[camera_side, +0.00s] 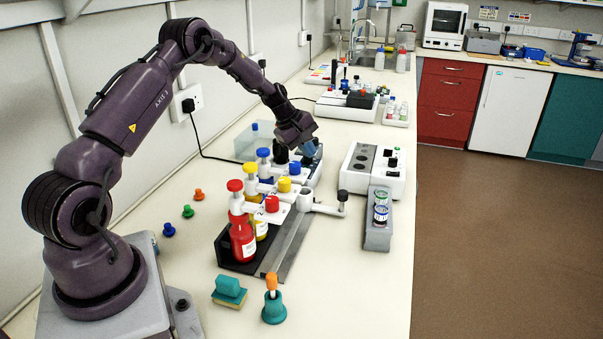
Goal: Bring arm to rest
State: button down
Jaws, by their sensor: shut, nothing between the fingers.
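My arm, dark purple, reaches from its base at the lower left up and over the bench. My gripper (310,150) points down at the far end of the row of bottles, close to a blue part there. The fingers are small and partly merge with the things behind them. I see nothing held in them, and they look shut. I cannot tell whether the gripper touches anything below it.
Red (243,238) and yellow (262,222) capped bottles stand in a black rack below my arm. A white device (368,170) and grey vial holder (377,238) stand to the right. Small coloured stoppers (188,211) lie at left. The right front bench (360,295) is clear.

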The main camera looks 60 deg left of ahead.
jog(key=s+d+r+m, duration=0.3)
jog(key=d+r+m, duration=0.1)
jog(key=d+r, duration=0.45)
jog(key=s+d+r+m, duration=0.45)
jog(key=d+r, duration=0.35)
jog(key=r, duration=0.2)
jog(key=s+d+r+m, duration=0.1)
jog(key=s+d+m, duration=0.2)
jog(key=s, duration=0.4)
jog(key=s+d+r+m+y, duration=0.1)
jog(key=s+d+m, duration=0.3)
jog(key=s, duration=0.3)
jog(key=s+d+r+m, duration=0.2)
jog(key=s+d+m, duration=0.1)
jog(key=s, duration=0.5)
jog(key=shift+d+y, duration=0.4)
jog(key=shift+d, duration=0.35)
